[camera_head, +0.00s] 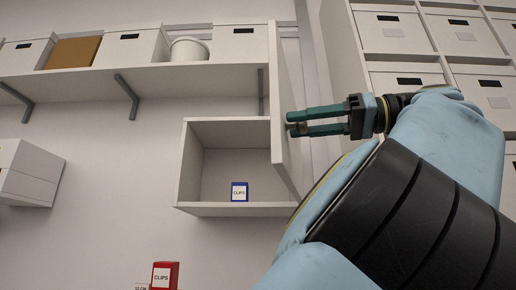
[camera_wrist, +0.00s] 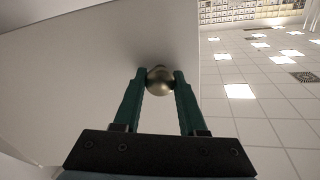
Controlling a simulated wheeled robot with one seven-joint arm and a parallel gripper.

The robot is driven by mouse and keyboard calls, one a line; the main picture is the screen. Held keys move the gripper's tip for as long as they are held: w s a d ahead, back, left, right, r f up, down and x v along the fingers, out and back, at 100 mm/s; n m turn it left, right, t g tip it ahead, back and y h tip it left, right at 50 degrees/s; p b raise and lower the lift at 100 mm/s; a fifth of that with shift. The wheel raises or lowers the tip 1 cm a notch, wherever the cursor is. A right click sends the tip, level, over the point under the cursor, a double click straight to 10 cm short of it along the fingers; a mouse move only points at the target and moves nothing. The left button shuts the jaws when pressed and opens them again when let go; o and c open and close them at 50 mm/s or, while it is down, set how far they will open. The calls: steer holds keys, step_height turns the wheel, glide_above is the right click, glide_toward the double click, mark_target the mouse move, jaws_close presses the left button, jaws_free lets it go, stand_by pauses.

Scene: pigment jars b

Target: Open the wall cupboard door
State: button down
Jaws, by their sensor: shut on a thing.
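The wall cupboard (camera_head: 229,133) hangs below a long shelf, and its white door (camera_head: 290,100) stands swung out on the right side. The inside is in view and holds a small blue-edged box marked CLIPS (camera_head: 239,191). My gripper (camera_head: 289,124) reaches in from the right to the door's outer face. In the wrist view its two green fingers (camera_wrist: 160,82) are shut on a round metal knob (camera_wrist: 159,80) on the door (camera_wrist: 100,75). In the head view the knob is mostly hidden by the fingers.
A long shelf (camera_head: 150,80) with boxes and a white bucket (camera_head: 188,49) runs above the cupboard. A rack of drawers (camera_head: 415,45) stands at the right. A red CLIPS box (camera_head: 164,275) is below. A white wall unit (camera_head: 28,172) is at left.

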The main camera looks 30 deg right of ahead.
steer(key=shift+r, duration=0.2)
steer(key=shift+c, duration=2.3)
jaws_free()
steer(key=shift+f, duration=0.1)
steer(key=p+v, duration=0.7)
steer(key=shift+s+d, duration=0.1)
steer(key=shift+s, duration=0.05)
